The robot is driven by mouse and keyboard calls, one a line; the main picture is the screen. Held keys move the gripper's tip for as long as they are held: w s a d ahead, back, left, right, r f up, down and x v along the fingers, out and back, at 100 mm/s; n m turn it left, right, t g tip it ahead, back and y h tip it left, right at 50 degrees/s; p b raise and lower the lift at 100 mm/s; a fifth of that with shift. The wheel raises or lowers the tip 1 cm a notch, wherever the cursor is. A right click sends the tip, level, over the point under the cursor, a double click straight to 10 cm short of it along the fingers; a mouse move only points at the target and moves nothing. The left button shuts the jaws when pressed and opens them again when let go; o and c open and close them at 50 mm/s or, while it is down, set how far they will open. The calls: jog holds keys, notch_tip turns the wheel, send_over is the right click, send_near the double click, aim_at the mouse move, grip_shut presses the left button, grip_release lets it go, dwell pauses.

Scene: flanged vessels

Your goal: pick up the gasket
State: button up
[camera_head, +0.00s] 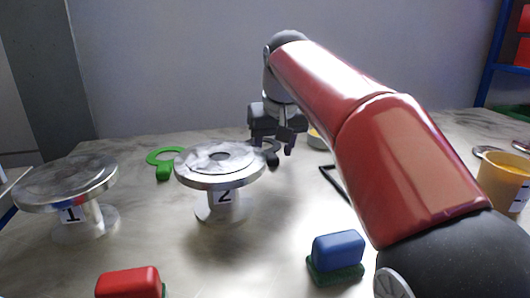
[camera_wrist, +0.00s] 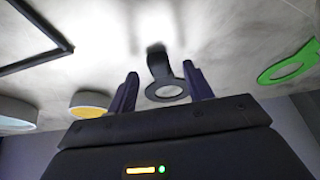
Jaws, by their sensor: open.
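A dark gasket, a flat ring with a tab, lies on the table; in the wrist view (camera_wrist: 158,68) it shows between and beyond my fingertips. In the head view the dark gasket (camera_head: 272,157) is partly hidden behind vessel 2 and my gripper. A green gasket (camera_head: 163,157) of similar shape lies to the left, behind vessel 2; it also shows at the right of the wrist view (camera_wrist: 290,66). My gripper (camera_head: 271,148) is open and empty, pointing down close above the dark gasket. I cannot tell whether the fingers touch it.
Flanged vessel 2 (camera_head: 220,172) stands just in front of my gripper, vessel 1 (camera_head: 66,188) at left. A red block (camera_head: 128,283) and blue block (camera_head: 338,248) lie in front. A black frame (camera_head: 332,182), small bowl (camera_head: 316,140) and yellow cup (camera_head: 502,180) are to the right.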

jog(key=shift+x, duration=0.8)
jog(key=shift+c, duration=0.4)
jog(key=c, duration=1)
jog(key=shift+r, duration=0.1)
